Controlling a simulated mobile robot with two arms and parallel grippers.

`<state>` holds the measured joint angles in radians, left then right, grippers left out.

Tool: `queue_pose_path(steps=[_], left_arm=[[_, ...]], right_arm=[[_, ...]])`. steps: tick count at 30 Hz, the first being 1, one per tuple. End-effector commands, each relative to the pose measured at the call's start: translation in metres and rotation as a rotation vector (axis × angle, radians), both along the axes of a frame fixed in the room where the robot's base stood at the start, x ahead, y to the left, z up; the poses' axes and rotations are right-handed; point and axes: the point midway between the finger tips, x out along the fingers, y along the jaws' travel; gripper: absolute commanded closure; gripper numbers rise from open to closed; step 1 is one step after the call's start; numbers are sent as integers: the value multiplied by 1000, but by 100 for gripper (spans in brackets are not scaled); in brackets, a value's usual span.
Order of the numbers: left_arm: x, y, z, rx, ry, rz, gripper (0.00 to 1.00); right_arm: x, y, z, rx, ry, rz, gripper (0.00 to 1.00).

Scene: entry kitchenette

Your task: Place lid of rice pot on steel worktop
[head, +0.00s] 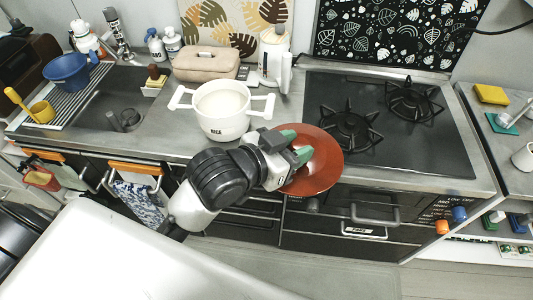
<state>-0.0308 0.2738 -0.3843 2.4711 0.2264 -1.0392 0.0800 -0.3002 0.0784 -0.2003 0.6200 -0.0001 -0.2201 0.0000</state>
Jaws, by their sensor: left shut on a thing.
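The white rice pot (222,113), marked "RICE", stands uncovered on the steel worktop (165,127), left of the stove. My left gripper (297,150) is shut on a round reddish-brown lid (321,165). The lid is to the right of the pot and in front of it, around the worktop's front edge. I cannot tell whether it touches the worktop. The gripper covers the lid's left part. My right gripper is not in view.
A black two-burner stove (385,130) lies to the right. A beige case (206,64) and a white canister (273,58) stand behind the pot. A sink (115,105) and a blue bowl (68,71) are at the left. Bare worktop shows left of the pot.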

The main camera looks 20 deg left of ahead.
Motion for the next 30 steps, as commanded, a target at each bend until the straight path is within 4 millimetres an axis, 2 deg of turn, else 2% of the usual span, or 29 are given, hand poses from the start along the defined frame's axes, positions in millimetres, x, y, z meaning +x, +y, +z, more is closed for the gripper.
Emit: queue_pose_path(steps=[6, 11, 25, 30], left_arm=[[8, -23, 18, 1, -3, -124, 87], [10, -30, 22, 4, 0, -167, 87], [42, -60, -16, 6, 2, -468, 87], [48, -68, -24, 4, 0, -542, 87]], right_arm=[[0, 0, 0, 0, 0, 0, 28], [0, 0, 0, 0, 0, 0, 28], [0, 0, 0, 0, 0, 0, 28], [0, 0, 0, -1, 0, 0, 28]])
